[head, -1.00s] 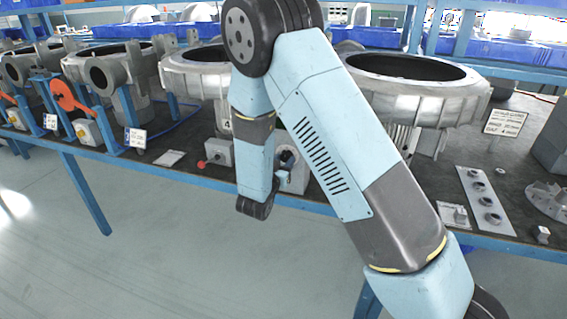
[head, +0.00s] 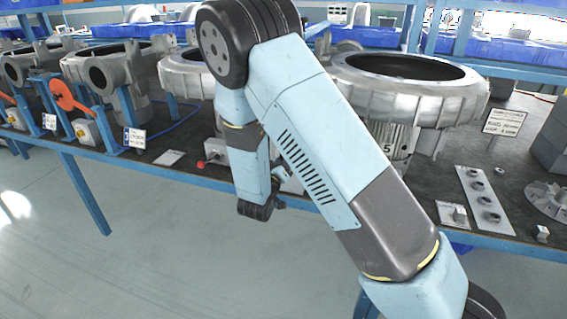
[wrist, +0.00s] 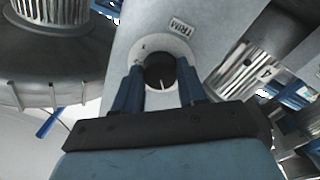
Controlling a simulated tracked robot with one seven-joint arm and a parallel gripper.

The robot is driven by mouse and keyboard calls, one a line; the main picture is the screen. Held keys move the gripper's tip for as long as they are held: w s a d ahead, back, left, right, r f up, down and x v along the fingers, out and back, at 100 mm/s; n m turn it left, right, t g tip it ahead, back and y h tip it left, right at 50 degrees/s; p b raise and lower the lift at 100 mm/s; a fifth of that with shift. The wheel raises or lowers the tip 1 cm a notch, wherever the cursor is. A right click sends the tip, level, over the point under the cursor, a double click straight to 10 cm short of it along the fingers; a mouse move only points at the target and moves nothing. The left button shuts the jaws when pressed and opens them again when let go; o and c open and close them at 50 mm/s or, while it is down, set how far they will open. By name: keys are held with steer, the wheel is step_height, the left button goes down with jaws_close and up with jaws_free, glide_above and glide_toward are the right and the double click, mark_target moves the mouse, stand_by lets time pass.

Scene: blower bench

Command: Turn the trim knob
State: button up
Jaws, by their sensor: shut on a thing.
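The trim knob (wrist: 157,68) is a round black knob with a short white pointer line at its lower edge in the wrist view. It sits in a pale round dial on a light grey panel (wrist: 128,35), beside a "TRIM" label (wrist: 183,25). My gripper (wrist: 160,71) has one blue finger on each side of the knob and is shut on it. In the head view my own arm hides the knob and most of the panel, and the fingers cannot be made out.
A large ring-shaped metal housing (head: 405,95) stands on the bench (head: 425,172) behind my arm. A small box with a red knob (head: 213,152) is just left of my wrist. A plate with several round fittings (head: 484,198) lies at right. The floor in front is clear.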

stand_by(0.4)
steer(key=o, duration=1.1)
steer(key=shift+c, duration=0.2)
steer(key=shift+s+a, duration=0.1)
steer(key=shift+s, duration=0.05)
steer(key=v, duration=1.3)
steer(key=shift+s, duration=0.2)
steer(key=shift+a+f, duration=0.1)
